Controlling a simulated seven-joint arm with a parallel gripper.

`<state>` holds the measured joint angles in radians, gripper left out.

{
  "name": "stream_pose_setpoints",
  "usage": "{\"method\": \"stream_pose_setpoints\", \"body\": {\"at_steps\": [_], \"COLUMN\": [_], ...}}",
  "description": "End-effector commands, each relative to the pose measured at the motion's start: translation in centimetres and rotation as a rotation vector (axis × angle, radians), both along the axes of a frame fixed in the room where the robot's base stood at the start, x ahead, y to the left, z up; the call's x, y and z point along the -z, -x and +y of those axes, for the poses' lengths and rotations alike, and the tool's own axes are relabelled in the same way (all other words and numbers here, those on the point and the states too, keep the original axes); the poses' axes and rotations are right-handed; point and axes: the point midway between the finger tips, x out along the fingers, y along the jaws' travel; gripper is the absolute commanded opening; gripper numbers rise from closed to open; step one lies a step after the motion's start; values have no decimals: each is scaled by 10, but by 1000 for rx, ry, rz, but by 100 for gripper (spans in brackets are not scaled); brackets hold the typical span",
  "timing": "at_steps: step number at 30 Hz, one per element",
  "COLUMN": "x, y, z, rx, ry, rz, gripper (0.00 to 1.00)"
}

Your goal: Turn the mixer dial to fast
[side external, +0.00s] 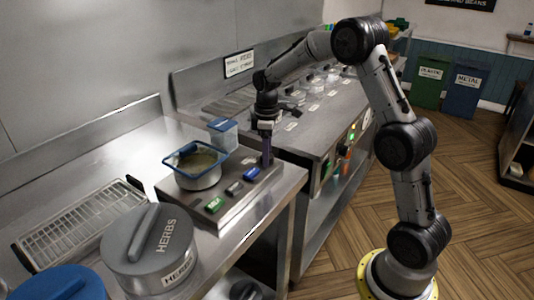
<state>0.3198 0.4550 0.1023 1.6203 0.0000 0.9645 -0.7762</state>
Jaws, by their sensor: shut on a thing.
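My gripper (266,150) points down at the far right end of that row. It is shut on a narrow dark purple upright piece (266,157) there. The fingertips are too small to make out clearly. I cannot tell which part is the dial or where it points.
A clear tub with a blue lid (223,131) stands close behind the pot, left of my gripper. A grey herbs canister (148,245), a blue lid (58,284) and a wire rack (75,225) are at the front left. The range (318,130) is behind.

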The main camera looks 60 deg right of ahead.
Motion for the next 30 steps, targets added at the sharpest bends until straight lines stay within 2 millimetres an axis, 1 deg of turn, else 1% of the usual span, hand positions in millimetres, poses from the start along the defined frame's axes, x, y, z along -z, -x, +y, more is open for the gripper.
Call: {"method": "stream_pose_setpoints", "body": {"at_steps": [21, 30], "x": [-2, -2], "y": [0, -1], "z": [0, 0], "rx": [679, 912], "ry": [0, 0], "rz": [-2, -3], "gripper": [0, 0]}}
